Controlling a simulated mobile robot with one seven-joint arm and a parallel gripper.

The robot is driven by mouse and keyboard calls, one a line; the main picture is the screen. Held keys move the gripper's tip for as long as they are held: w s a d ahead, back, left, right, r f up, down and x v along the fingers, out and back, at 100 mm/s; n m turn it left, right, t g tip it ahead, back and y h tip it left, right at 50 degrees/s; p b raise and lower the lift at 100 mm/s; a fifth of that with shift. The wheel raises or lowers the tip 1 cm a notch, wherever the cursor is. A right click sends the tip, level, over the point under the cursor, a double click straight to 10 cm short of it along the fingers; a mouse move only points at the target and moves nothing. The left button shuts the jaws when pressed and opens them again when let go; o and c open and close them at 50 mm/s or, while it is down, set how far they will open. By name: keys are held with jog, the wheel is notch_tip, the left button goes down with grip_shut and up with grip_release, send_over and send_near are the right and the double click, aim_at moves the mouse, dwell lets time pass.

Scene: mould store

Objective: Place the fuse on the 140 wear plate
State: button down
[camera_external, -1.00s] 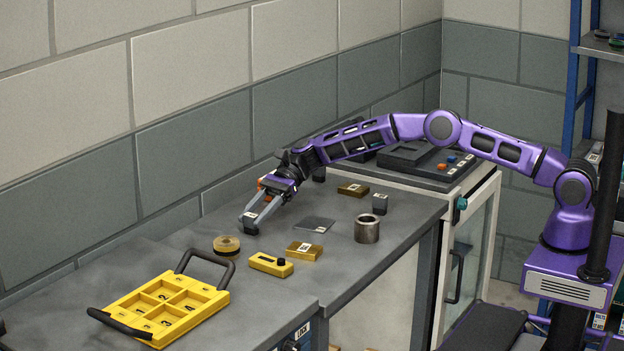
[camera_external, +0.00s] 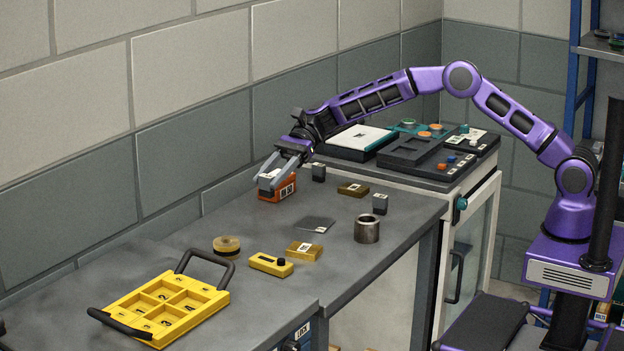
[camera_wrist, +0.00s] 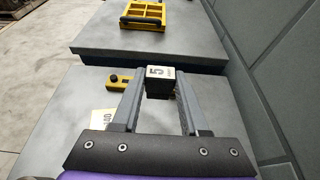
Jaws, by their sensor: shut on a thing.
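My gripper (camera_external: 272,174) is shut on the fuse, a small dark block with a pale end label reading 5 in the wrist view (camera_wrist: 158,82). It holds the fuse above the back part of the bench, at or just over an orange block. Several flat labelled plates lie on the bench: a thin grey plate (camera_external: 312,223), a brass plate (camera_external: 303,250) and another brass plate (camera_external: 353,189). Their labels are too small to read in the external view, so I cannot tell which is the 140 wear plate. The nearer brass plate's label shows partly in the wrist view (camera_wrist: 103,122).
The orange block (camera_external: 277,191) stands below my gripper. Dark blocks (camera_external: 318,172) (camera_external: 380,204), a metal ring (camera_external: 367,230), a tape roll (camera_external: 226,245), a yellow knobbed block (camera_external: 270,265) and a yellow tray (camera_external: 205,304) stand around. Bare bench lies between the grey plate and the tape roll.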

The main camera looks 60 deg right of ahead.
jog(key=p, duration=0.1)
send_over(308, 245)
jog(key=w, duration=0.1)
jog(key=f, duration=0.6)
jog(key=s+f+b, duration=0.1)
jog(key=f, duration=0.2)
jog(key=shift+a+f, duration=0.1)
jog(key=shift+f, duration=0.3)
jog(key=shift+f, duration=0.3)
jog(key=shift+c, duration=2.1)
grip_release()
jog(key=shift+r, duration=0.1)
